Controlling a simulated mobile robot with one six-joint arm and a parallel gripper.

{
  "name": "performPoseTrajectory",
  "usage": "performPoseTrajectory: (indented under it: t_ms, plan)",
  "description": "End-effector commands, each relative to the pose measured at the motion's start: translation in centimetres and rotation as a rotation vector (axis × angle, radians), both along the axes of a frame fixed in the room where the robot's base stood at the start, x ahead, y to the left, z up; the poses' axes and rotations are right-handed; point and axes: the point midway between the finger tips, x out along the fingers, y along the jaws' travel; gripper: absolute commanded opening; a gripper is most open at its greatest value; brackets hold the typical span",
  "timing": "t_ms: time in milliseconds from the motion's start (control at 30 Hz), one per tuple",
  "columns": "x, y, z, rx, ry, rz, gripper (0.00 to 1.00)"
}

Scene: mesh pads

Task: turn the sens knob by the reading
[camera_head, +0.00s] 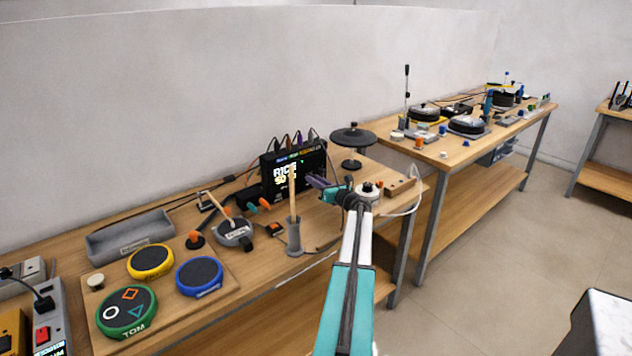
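A black drum module (296,173) stands at the back of the near wooden table, with a lit screen (286,175) and several cables plugged in along its top. The screen shows large white and yellow characters that are too small to read surely. My gripper (313,180) is at the right part of the module's front, with its dark purple fingers pointing left at it. I cannot tell whether the fingers touch the module or hold a knob. The sens knob is not distinguishable; the fingers may hide it. The gripper's opening is too small to judge.
Round pads in yellow (150,261), blue (200,276) and green (127,311) lie at the left. A grey tray (130,234) is behind them. A black cymbal pad (353,140) rises behind the gripper.

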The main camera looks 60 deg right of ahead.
Motion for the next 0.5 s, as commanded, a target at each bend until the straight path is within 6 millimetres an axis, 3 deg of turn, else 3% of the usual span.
performPoseTrajectory:
  t_ms: [500]
  plan:
    - [-0.1,-0.04,0.02,0.106,-0.035,-0.001,0.0]
